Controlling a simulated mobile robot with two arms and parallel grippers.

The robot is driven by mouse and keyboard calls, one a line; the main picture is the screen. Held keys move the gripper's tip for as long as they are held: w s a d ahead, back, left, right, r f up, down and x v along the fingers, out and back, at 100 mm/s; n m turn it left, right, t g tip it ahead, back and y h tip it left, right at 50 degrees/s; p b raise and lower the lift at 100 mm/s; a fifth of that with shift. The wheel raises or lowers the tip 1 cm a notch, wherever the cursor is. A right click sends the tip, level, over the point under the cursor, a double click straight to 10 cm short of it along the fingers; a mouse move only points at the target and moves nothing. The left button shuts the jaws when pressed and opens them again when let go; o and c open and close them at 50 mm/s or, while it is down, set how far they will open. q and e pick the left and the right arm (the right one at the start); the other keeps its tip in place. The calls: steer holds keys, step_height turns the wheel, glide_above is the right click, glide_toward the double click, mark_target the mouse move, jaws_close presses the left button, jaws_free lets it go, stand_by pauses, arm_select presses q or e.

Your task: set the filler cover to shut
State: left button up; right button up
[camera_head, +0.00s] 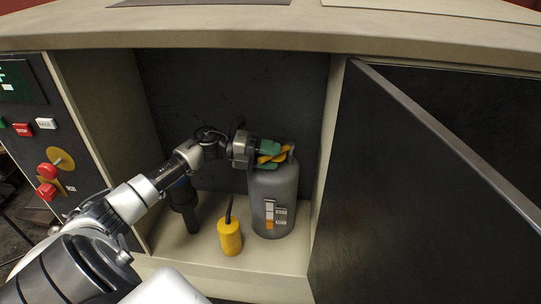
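A grey tank (273,203) stands upright in the open cabinet, with a label on its front. The yellow filler cover (282,151) is at its top, partly hidden by my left gripper (268,154). The gripper's green fingers lie above and below some of the yellow part. I cannot tell whether they are closed on it or only around it. How far the cover is open is also unclear. My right gripper is not in view.
A yellow oil can (230,238) with a dark spout stands left of the tank on the cabinet floor. A dark door (420,210) hangs open at the right. A control panel with red buttons (47,181) is at the left. The worktop (270,28) overhangs the opening.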

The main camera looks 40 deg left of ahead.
arm_select(q)
steer(key=shift+a, duration=0.1)
steer(key=v, duration=1)
steer(key=shift+s+a+b, duration=0.2)
steer(key=shift+a+b, duration=0.05)
steer(key=shift+b, duration=0.05)
